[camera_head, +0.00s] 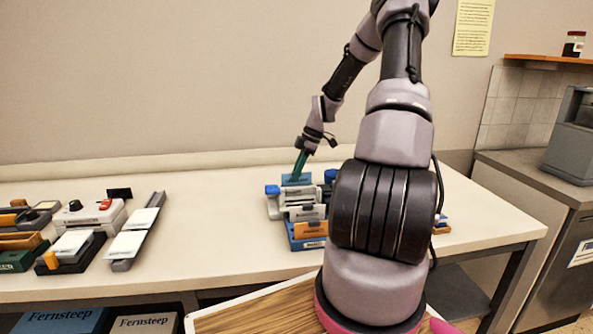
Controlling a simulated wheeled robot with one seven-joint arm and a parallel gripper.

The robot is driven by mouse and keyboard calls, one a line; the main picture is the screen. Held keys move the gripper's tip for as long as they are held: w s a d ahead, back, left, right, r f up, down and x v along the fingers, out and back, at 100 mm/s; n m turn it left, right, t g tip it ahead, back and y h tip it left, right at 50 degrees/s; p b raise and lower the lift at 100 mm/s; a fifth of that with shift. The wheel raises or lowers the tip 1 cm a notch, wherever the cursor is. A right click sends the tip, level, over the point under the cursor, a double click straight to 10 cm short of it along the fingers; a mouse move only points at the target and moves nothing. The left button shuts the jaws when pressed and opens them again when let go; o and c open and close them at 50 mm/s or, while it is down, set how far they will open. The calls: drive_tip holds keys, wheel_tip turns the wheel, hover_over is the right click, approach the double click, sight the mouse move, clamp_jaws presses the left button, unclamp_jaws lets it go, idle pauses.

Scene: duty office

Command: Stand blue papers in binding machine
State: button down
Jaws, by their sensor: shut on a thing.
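My gripper (297,176) reaches down with its teal fingers at the back of a blue rack (309,243) on the table. It is shut on a blue sheet or stack, the blue papers (306,180), whose upper part shows behind white and grey pieces. I cannot tell whether the papers still touch the rack. A pale machine with a red button (96,212) stands at the left of the table. Several small devices stand around it, and I cannot tell for sure which one is the binding machine.
A long grey device with white sheets (133,233) and a dark one with a white top (71,248) stand at left. The table (215,235) is clear between them and the rack. My arm hides the rack's right side. Boxes (62,321) lie below the table.

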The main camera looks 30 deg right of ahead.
idle(0.4)
drive_tip(key=c, duration=0.7)
unclamp_jaws()
drive_tip(key=shift+r, duration=4.5)
